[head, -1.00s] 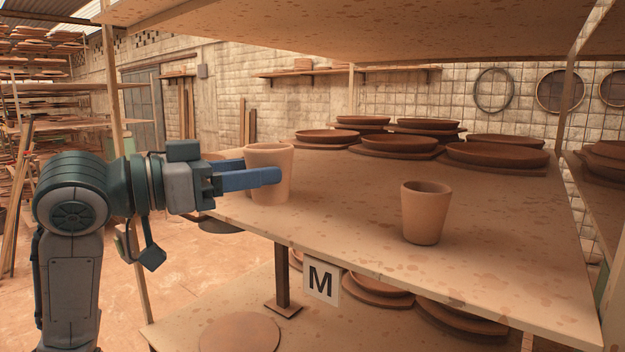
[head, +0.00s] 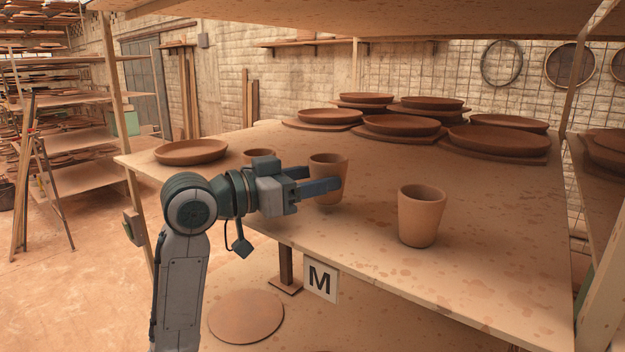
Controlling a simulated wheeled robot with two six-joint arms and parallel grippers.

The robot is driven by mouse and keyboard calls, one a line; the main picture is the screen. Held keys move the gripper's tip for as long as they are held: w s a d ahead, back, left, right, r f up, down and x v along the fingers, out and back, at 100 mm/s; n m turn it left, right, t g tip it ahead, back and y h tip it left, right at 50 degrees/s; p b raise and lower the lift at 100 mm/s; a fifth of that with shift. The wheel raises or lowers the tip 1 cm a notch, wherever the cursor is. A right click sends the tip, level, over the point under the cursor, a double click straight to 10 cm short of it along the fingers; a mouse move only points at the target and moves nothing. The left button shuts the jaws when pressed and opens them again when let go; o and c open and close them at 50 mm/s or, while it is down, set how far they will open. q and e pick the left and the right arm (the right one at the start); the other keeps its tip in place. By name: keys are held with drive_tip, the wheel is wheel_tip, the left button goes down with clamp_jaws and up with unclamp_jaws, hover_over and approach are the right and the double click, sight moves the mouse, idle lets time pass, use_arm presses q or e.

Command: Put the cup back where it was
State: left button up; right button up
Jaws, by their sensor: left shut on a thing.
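A clay cup (head: 328,164) is between the blue fingers of my left gripper (head: 326,179), which is shut on it. The cup is upright over the middle of the wooden shelf board (head: 480,215); I cannot tell whether its base touches the board. A second, similar clay cup (head: 421,217) stands upright on the board to the right, near the front edge, apart from the held cup. My right gripper is not in view.
Stacked brown dishes (head: 403,128) fill the back of the board. A dish (head: 191,151) and a small clay vessel (head: 259,154), partly hidden by my gripper, stand at the left. A sign marked M (head: 320,279) hangs below the front edge. Another shelf is overhead.

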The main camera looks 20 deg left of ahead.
use_arm(q)
drive_tip(key=shift+s+a+f, duration=0.1)
drive_tip(key=shift+a+f, duration=0.05)
drive_tip(key=shift+f, duration=0.55)
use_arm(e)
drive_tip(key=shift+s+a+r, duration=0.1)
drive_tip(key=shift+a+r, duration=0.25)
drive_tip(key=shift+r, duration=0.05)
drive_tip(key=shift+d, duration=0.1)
use_arm(q)
drive_tip(key=shift+f, duration=0.2)
drive_tip(key=o, duration=1.1)
drive_tip(key=shift+c, duration=0.2)
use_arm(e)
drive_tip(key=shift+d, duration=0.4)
use_arm(q)
drive_tip(key=shift+r, duration=0.1)
